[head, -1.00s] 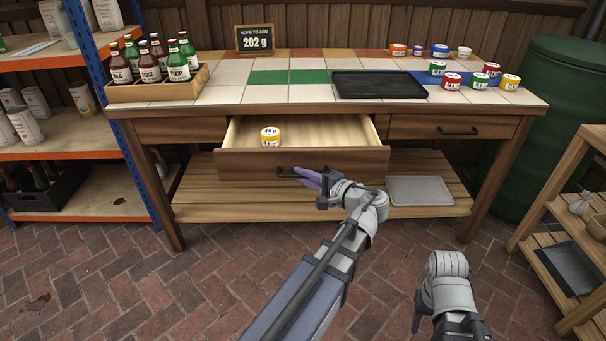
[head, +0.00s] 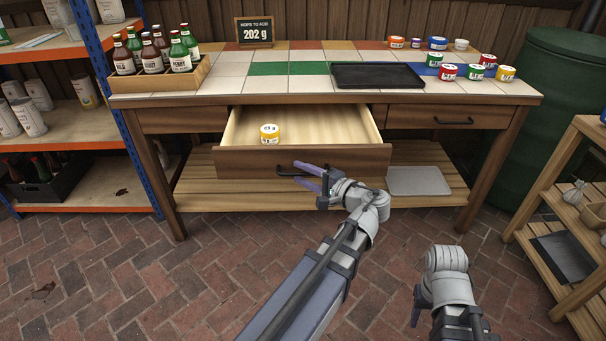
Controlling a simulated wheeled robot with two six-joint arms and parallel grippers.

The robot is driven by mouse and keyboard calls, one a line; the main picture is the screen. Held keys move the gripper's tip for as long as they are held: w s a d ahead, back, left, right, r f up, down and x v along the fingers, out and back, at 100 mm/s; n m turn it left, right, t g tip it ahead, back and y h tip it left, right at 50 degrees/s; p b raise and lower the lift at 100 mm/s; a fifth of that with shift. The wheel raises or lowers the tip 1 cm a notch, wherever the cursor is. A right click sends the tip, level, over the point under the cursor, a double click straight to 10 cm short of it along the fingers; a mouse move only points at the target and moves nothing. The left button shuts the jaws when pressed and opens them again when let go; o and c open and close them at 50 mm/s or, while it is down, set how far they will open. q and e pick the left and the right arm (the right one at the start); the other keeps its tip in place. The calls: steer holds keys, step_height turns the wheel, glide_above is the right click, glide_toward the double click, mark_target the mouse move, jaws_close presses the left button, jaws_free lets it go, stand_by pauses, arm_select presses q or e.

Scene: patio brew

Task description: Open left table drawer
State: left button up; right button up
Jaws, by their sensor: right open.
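The left table drawer (head: 240,162) stands pulled well out of the wooden table (head: 180,121).
The right drawer (head: 450,117) is shut. The tabletop holds a bottle crate (head: 160,82), a sign (head: 253,31), a black tray (head: 377,76) and several small jars (head: 447,72). A grey tray (head: 418,181) lies on the lower shelf. Shelves flank both sides; the floor in front is clear.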

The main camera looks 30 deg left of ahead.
arm_select(q)
steer(key=p+v, duration=0.1)
steer(key=v, duration=0.7)
steer(key=shift+f, duration=0.1)
stand_by(0.5)
steer(key=s+d+f+g+h+p, duration=0.15)
steer(key=s+d+f+h, duration=0.35)
steer(key=d+f+h, duration=0.55)
steer(key=s+d+f+g+h, duration=0.2)
steer(key=s+d+f+h, duration=0.3)
steer(key=d, duration=0.5)
step_height(320, 180, up, 37)
steer(key=s+p, duration=0.1)
steer(key=p, duration=3.7)
steer(key=shift+f+y, duration=0.15)
steer(key=shift+y, duration=0.2)
steer(key=shift+d, duration=0.1)
